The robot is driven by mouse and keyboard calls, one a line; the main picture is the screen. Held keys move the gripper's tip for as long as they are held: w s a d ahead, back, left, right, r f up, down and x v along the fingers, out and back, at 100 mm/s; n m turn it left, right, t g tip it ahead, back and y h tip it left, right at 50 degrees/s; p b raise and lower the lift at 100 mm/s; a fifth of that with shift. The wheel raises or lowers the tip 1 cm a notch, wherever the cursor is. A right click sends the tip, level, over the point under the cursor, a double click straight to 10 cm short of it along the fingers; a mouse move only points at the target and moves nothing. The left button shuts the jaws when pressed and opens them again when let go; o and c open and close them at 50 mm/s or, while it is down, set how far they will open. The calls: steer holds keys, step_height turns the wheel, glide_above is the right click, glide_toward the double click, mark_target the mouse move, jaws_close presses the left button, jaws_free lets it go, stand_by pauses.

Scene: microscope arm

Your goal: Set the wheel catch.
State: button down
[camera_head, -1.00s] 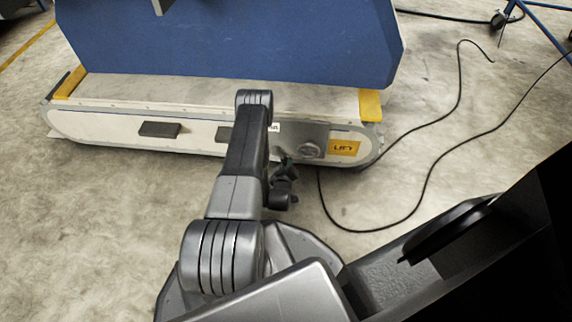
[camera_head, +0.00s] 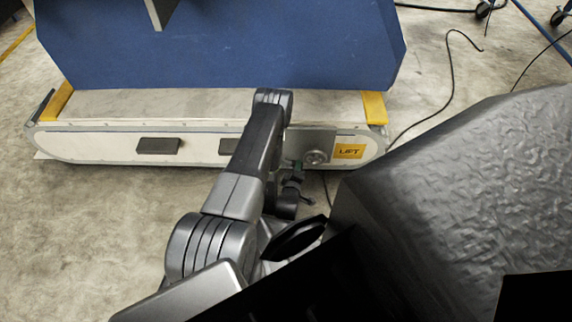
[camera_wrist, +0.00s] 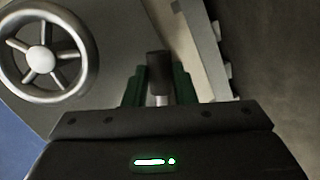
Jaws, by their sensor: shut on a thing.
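The silver spoked handwheel (camera_head: 316,158) is on the grey plate at the right end of the lift's white side. In the wrist view the wheel (camera_wrist: 42,58) fills the upper left. A small black-ended catch knob (camera_wrist: 158,68) on a bright metal stem is to the right of the wheel, apart from it. My gripper (camera_wrist: 158,88) has its green fingers on either side of this knob and is shut on it. In the head view my gripper (camera_head: 296,170) is just left of and below the wheel; the knob cannot be made out there.
A yellow LIFT label (camera_head: 349,151) is right of the wheel. Dark blocks (camera_head: 158,146) sit on the lift side. A blue panel (camera_head: 215,45) stands above the platform. A black cable (camera_head: 450,85) lies on the floor at right. A dark textured surface fills the lower right.

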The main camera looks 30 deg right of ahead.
steer(key=shift+d+r+n+h, duration=0.1)
steer(key=shift+r+n+h, duration=0.9)
steer(key=shift+n, duration=0.7)
steer(key=shift+r, duration=0.25)
steer(key=c, duration=1.2)
jaws_free()
